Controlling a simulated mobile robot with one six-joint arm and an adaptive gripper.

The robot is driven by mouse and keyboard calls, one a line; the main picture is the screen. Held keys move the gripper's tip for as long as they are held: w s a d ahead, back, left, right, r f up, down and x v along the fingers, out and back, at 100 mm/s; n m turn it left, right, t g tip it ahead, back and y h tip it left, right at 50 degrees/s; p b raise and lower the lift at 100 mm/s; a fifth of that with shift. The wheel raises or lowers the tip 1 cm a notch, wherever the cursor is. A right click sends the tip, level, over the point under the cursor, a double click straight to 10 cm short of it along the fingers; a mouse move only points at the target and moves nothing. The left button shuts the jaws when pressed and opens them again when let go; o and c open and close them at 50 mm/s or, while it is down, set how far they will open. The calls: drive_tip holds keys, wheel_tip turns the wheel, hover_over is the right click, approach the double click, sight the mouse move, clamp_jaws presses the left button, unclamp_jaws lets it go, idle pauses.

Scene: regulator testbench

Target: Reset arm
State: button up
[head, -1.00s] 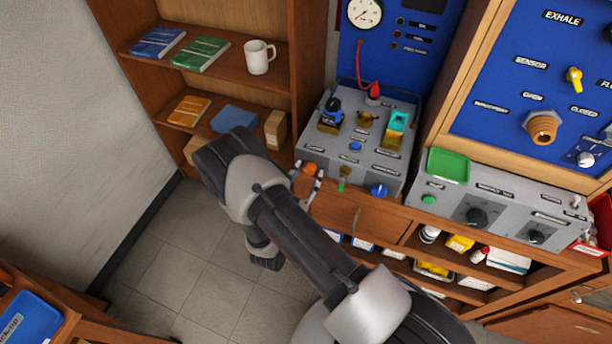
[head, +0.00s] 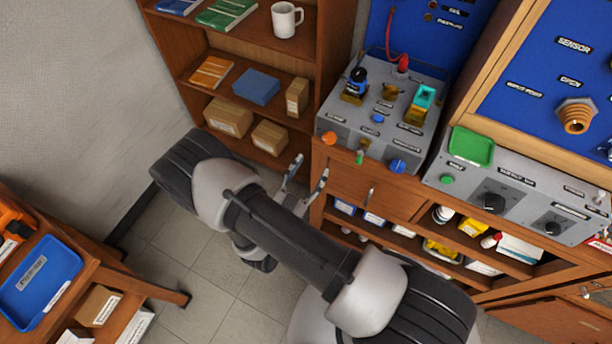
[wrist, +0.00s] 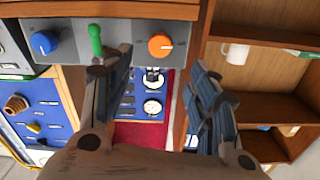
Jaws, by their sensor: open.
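My gripper (head: 307,176) is open, with its two fingers apart and nothing between them. It is in front of the wooden bench, below the front edge of the grey test box (head: 378,125). In the wrist view the open fingers (wrist: 162,82) point toward the bench front. Beyond them are an orange knob (wrist: 160,46), a green lever (wrist: 96,42) and a blue knob (wrist: 44,43) on the box's front. In the head view the orange knob (head: 328,138) is just above the gripper, apart from it.
A wooden shelf unit (head: 330,45) with books, boxes and a white mug (head: 285,19) stands behind my arm. A side table with a blue tray (head: 40,282) is at lower left. A green tray (head: 471,147) sits on the right-hand console. Tiled floor (head: 205,260) lies open below.

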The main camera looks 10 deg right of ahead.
drive_tip(key=shift+v, duration=0.95)
drive_tip(key=s+d+r+m+g, duration=0.4)
drive_tip(key=r+m, duration=0.3)
drive_tip(key=m, duration=0.4)
drive_tip(key=s+d+r+m+g+h, duration=0.15)
drive_tip(key=d+r+m+g, duration=0.45)
drive_tip(key=m, duration=0.6)
drive_tip(key=s+d+r+m+g+y, duration=0.1)
drive_tip(key=s+d+r+m+g, duration=0.3)
drive_tip(key=r+m, duration=0.55)
drive_tip(key=s+a+r+m+t+y, duration=0.2)
drive_tip(key=s+a+r+m+y, duration=0.1)
drive_tip(key=m, duration=1.2)
drive_tip(key=s+a+r+m+t+y, duration=0.2)
drive_tip(key=s+r+m+y, duration=0.3)
drive_tip(key=m, duration=1)
drive_tip(key=a+y, duration=0.1)
drive_tip(key=y, duration=0.2)
drive_tip(key=shift+a+r, duration=0.25)
drive_tip(key=shift+r, duration=0.1)
